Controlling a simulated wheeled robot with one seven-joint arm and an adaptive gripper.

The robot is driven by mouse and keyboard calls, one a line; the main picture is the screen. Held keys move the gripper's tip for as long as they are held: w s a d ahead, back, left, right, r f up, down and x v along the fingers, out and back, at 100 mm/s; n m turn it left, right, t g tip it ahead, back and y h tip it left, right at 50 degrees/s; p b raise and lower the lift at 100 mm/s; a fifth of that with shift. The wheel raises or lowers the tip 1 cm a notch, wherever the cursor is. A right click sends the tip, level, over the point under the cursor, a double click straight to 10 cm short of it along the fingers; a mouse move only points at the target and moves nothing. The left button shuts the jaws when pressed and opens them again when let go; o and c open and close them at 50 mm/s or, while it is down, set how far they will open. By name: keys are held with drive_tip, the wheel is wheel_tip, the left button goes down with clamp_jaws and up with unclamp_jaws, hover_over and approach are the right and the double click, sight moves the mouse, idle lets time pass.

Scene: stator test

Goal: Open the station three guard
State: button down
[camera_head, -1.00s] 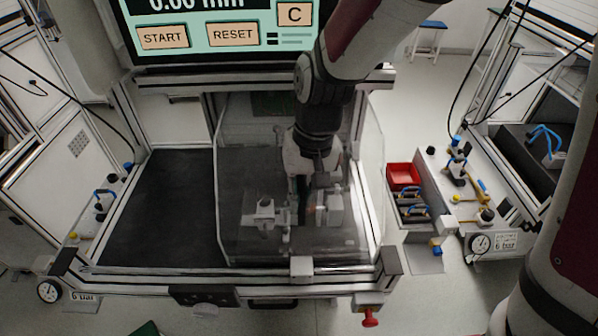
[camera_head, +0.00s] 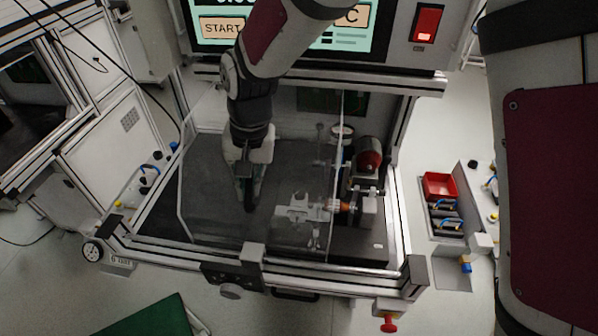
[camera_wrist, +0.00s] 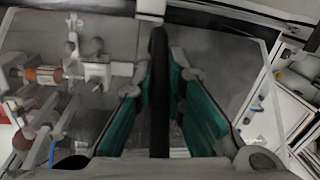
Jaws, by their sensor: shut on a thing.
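The station guard (camera_head: 212,180) is a clear box-like cover over the left and middle of the station's dark bed (camera_head: 385,245). Its right edge stands near the middle-right of the bed. My gripper (camera_head: 249,190) is at the guard's front, shut on the black upright guard handle (camera_wrist: 158,95), which stands between the green finger pads in the wrist view. The fixture (camera_head: 300,210) shows through or beside the clear panel; the red-ended motor (camera_head: 369,160) is right of the guard's edge.
A screen (camera_head: 290,25) and a lit red switch (camera_head: 426,22) are above the station. A gauge (camera_head: 93,251) is at the front left.

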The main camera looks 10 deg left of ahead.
drive_tip(key=a, duration=0.5)
drive_tip(key=a+b, duration=0.1)
drive_tip(key=a, duration=1)
drive_tip(key=shift+w+a+b, duration=0.25)
drive_tip(key=shift+w+b, duration=0.05)
drive_tip(key=shift+w, duration=0.05)
drive_tip(key=shift+r, duration=0.1)
drive_tip(key=c, duration=1.6)
unclamp_jaws()
drive_tip(key=shift+c, duration=0.2)
wheel_tip(320, 180, up, 12)
drive_tip(key=d, duration=0.1)
drive_tip(key=shift+d, duration=0.3)
drive_tip(key=shift+w, duration=0.1)
